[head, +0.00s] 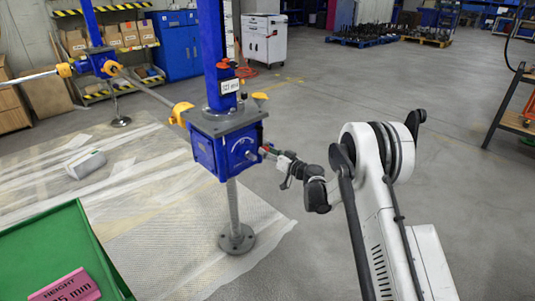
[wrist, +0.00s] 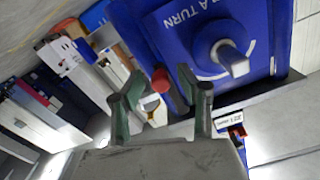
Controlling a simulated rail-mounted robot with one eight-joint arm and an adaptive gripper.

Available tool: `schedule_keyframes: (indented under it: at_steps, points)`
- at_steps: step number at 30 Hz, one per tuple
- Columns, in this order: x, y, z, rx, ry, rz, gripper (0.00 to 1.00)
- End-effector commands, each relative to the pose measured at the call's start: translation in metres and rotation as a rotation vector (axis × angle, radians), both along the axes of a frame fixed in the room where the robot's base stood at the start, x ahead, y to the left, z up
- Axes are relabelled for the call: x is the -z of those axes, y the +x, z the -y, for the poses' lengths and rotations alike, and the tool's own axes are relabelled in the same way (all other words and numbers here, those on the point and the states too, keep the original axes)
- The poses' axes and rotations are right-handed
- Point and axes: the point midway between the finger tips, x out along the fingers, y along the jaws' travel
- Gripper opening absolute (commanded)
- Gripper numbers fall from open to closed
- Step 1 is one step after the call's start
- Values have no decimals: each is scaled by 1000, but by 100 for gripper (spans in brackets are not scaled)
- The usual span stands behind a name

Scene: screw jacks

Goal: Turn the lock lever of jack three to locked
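A blue screw jack (head: 228,148) stands in the middle of the head view; I cannot read a jack number on it. Its blue gearbox face (wrist: 170,35) fills the top of the wrist view, with a white arc, the words "A TURN" and a grey shaft end (wrist: 236,62). In the head view my gripper (head: 272,153) is close to the gearbox's right face.
A second blue jack (head: 100,63) stands back left, joined by a grey shaft (head: 146,92). A green tray (head: 45,235) with a pink height card (head: 68,288) is at front left. A white box (head: 86,165) lies on the sheeted floor.

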Motion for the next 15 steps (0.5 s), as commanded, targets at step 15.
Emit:
schedule_keyframes:
  at_steps: [15]
  points:
    - [0, 1, -1, 0, 0, 0, 5]
